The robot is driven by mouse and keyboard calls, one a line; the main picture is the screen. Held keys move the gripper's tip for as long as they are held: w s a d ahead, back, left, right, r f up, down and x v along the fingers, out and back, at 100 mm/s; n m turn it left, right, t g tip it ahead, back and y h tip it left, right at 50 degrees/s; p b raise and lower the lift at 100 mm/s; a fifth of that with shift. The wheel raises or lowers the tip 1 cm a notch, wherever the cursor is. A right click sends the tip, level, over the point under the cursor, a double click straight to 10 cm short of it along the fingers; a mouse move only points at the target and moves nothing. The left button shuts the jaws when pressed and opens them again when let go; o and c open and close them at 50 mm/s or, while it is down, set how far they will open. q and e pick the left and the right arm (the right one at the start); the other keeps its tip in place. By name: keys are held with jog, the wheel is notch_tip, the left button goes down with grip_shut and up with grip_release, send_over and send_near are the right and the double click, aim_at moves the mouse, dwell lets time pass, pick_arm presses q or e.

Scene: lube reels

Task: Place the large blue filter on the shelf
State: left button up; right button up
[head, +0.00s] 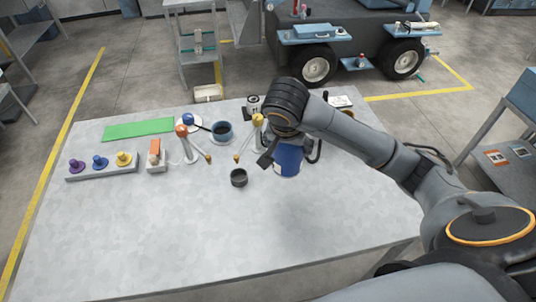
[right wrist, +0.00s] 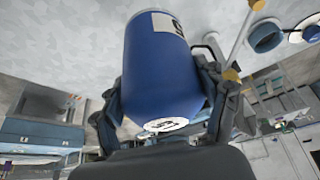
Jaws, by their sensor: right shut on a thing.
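The large blue filter (head: 288,161) is a blue cylinder with a pale label, seen over the right part of the grey table (head: 200,240). My right gripper (head: 290,148) is shut on it, with one finger on each side. In the right wrist view the filter (right wrist: 162,65) fills the space between the fingers of the gripper (right wrist: 162,100). I cannot tell whether its base touches the table. A grey shelf rack (head: 183,52) stands behind the table, and another shelf unit (head: 502,143) shows at the right edge. My left gripper is not in view.
A dark cup (head: 239,178), a blue cup (head: 222,132), a green mat (head: 138,129) and a grey rack of coloured knobs (head: 102,166) are on the table. Its front left is bare. A vehicle (head: 350,45) with blue side trays stands behind.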

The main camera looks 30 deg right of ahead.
jog(key=w+d+f+p, duration=0.1)
jog(key=w+f, duration=0.2)
jog(key=w+d+f+p, duration=0.1)
jog(key=w+d+f, duration=0.1)
jog(key=w+f, duration=0.1)
jog(key=w+d+f+p, duration=0.1)
jog(key=w+f, duration=0.2)
jog(key=f, duration=0.1)
jog(key=shift+d+f, duration=0.1)
jog(key=shift+d, duration=0.2)
jog(key=shift+f, duration=0.35)
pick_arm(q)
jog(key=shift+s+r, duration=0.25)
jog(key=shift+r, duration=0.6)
pick_arm(e)
jog(key=shift+s+f, duration=0.1)
jog(key=shift+f, duration=0.05)
jog(key=o, duration=1.6)
jog(key=shift+f, duration=0.15)
jog(key=shift+c, duration=0.2)
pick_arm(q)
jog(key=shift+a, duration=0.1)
